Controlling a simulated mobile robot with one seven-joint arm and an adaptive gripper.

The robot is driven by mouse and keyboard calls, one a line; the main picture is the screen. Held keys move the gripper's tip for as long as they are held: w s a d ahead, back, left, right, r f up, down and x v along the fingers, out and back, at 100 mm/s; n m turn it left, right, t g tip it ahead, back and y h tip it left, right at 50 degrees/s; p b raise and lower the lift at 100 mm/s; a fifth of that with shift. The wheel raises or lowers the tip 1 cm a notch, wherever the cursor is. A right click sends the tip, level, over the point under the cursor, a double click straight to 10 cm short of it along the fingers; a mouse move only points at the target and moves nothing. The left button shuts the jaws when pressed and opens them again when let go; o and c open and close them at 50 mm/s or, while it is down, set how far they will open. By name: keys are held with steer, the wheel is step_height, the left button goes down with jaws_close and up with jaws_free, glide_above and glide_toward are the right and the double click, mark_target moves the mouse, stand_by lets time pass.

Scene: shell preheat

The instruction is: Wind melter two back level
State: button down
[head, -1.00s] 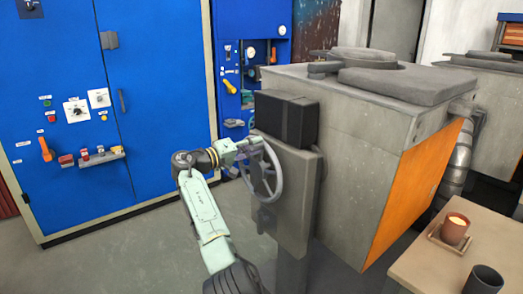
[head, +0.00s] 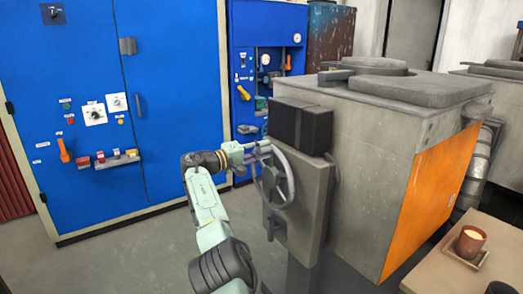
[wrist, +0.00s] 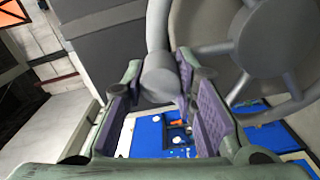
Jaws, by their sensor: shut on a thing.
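The melter (head: 378,150) is a grey box with an orange side panel and a lid on top. It looks about level in the head view. A grey handwheel (head: 287,180) is on the gearbox post at its left side; its rim and spokes also show in the wrist view (wrist: 262,45). My gripper (head: 257,154) is at the wheel's upper left rim. In the wrist view its two purple-padded fingers (wrist: 172,95) are shut on the wheel's grey handle (wrist: 160,78). The head view does not show the fingertips clearly.
Blue control cabinets (head: 110,110) with switches stand at the left and behind. A wooden table (head: 440,270) with a candle on a small tray (head: 468,250) and a dark cup is at the lower right. A second grey unit (head: 497,85) stands behind. The floor at left is clear.

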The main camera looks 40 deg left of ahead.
steer(key=shift+w+r, duration=0.1)
steer(key=shift+r, duration=0.15)
steer(key=c, duration=1.7)
jaws_free()
steer(key=o, duration=0.4)
steer(key=shift+f, duration=0.25)
steer(key=shift+a, duration=0.1)
steer(key=v, duration=1.2)
